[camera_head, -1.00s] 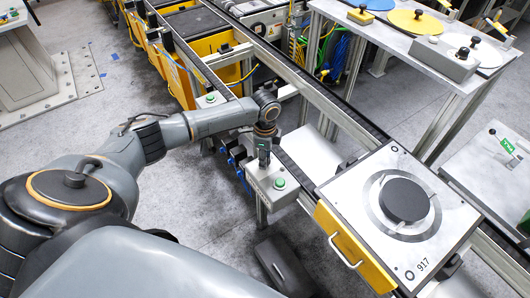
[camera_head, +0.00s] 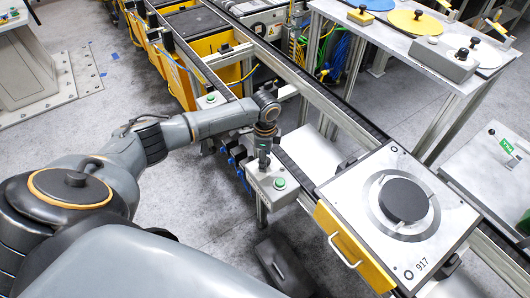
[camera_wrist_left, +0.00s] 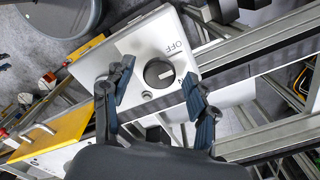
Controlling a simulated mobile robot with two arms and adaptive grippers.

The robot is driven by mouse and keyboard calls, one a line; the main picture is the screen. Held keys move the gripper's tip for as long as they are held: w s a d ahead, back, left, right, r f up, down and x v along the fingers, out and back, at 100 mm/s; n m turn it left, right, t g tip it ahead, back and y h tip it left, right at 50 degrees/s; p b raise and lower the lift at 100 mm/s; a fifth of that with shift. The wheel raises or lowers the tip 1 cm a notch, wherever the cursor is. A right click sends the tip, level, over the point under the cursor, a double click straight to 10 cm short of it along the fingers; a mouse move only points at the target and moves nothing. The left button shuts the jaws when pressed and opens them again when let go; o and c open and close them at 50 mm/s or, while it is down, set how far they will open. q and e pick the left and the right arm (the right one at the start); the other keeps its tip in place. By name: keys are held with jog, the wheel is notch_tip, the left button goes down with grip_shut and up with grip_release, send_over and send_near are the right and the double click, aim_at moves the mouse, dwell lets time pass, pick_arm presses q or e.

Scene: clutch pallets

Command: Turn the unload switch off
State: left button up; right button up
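The unload switch is a dark round knob (camera_wrist_left: 158,73) with a light bar across it, on a light grey control box (camera_wrist_left: 108,55). An OFF label is printed near the knob in the left wrist view. The bar does not clearly point at OFF. The box (camera_head: 261,178) also shows in the head view, with a green button (camera_head: 280,183). My left gripper (camera_wrist_left: 160,88) is open, its two dark fingers on either side of the knob and apart from it. In the head view my left gripper (camera_head: 264,160) points down over the box and hides the knob. My right gripper is out of view.
A pallet (camera_head: 352,185) with a dark disc and the number 917 sits on the conveyor (camera_head: 325,103) to the right of the box. Another small box (camera_head: 210,100) with a green button stands farther back. A table (camera_head: 398,42) with coloured discs stands at the upper right.

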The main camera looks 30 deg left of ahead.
pick_arm(q)
notch_tip(320, 180, up, 12)
dwell(0.6)
